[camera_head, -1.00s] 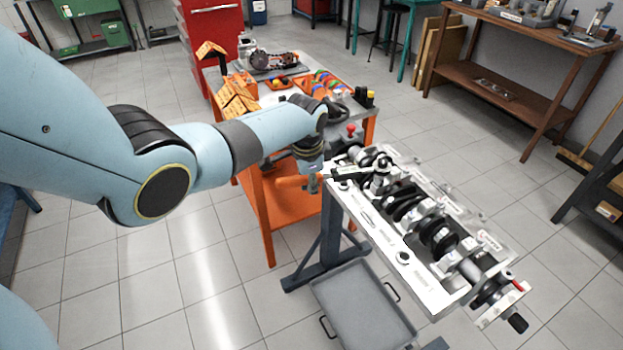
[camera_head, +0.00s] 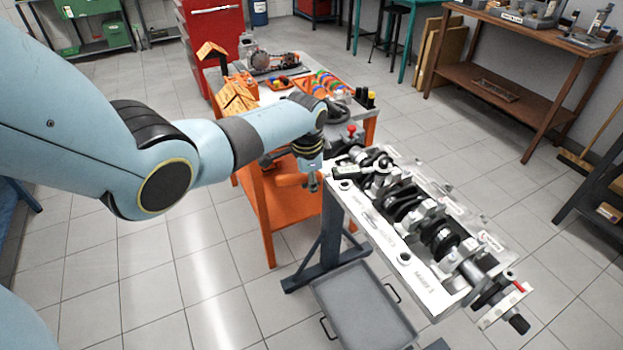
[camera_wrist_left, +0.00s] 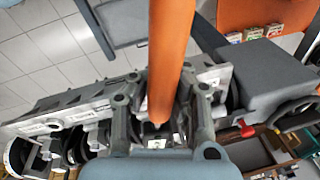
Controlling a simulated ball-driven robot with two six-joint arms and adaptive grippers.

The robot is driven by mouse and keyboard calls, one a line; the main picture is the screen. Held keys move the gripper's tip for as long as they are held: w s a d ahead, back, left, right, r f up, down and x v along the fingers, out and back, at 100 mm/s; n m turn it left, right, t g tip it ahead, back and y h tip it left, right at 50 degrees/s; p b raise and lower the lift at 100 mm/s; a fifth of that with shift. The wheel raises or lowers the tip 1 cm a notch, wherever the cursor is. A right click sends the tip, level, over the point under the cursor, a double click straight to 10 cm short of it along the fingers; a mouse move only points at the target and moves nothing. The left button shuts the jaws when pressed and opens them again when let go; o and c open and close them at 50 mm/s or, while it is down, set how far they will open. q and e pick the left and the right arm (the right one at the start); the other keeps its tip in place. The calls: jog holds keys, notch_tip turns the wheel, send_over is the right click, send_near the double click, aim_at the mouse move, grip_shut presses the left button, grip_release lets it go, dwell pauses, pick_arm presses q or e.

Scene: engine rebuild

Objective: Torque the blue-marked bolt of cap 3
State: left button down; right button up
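The engine block (camera_head: 404,257) stands belly up on a stand, with the crankshaft (camera_head: 440,238) and several silver main caps along it. My left gripper (camera_head: 312,182) is at the block's far left end. It is shut on the orange handle (camera_head: 290,180) of a tool that looks like the torque wrench. In the left wrist view the handle (camera_wrist_left: 172,60) runs between the fingers (camera_wrist_left: 160,120). The wrench's dark front part (camera_head: 346,171) reaches over the block's end near the first caps. The blue mark and the bolt under the wrench head cannot be made out. My right gripper is out of view.
An orange cart (camera_head: 262,215) with parts and trays stands behind the block. A red knob (camera_head: 351,130) rises near the block's far end. A grey drip tray (camera_head: 362,310) lies below the block. A wooden bench (camera_head: 520,85) stands at the back right.

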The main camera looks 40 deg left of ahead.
pick_arm(q)
jog(key=shift+w+a+r+m+b, duration=0.1)
jog(key=shift+w+a+m+b, duration=0.6)
jog(key=shift+w+a+m, duration=0.2)
dwell(2.4)
jog(key=shift+s+d+n+p, duration=0.65)
jog(key=shift+d+n+p, duration=0.05)
jog(key=shift+p, duration=0.3)
dwell(1.3)
jog(key=shift+s+d+n, duration=0.6)
jog(key=shift+d, duration=0.15)
dwell(0.6)
jog(key=shift+r, duration=0.2)
dwell(0.9)
